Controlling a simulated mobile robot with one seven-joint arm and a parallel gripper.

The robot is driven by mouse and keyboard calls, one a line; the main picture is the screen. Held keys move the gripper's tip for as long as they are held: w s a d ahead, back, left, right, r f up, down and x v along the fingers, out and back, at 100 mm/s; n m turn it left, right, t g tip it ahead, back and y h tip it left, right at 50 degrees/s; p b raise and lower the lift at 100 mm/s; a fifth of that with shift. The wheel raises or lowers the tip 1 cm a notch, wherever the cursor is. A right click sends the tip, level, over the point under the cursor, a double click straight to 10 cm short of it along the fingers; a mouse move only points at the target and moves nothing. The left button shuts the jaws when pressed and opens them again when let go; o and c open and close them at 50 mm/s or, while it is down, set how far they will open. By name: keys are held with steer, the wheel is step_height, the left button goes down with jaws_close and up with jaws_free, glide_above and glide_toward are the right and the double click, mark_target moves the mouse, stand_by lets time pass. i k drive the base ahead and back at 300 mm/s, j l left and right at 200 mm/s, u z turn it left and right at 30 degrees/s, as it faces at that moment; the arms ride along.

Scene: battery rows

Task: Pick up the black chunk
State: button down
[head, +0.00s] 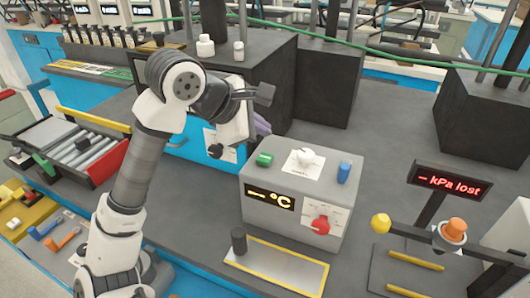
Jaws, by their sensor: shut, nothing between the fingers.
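A short black upright cylinder (239,241) stands at the left end of a yellow-edged plate in front of the grey °C box. It is the clearest small loose black piece in view and may be the black chunk; I cannot be sure. My gripper (262,94) is up behind and above the left part of the grey box, well apart from that cylinder. It is shut and holds nothing. My wrist partly hides the blue cabinet front and a purple thing (263,123) behind it.
The grey °C box (258,223) carries a green piece, a white knob and a blue cylinder. A kPa display (450,183) and an orange-topped holder (452,236) stand at the right. Tall dark blocks (330,85) stand behind. A roller tray (80,145) is at the left.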

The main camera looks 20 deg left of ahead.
mark_target(83, 144)
steer(key=k+j, duration=0.65)
steer(key=k, duration=0.25)
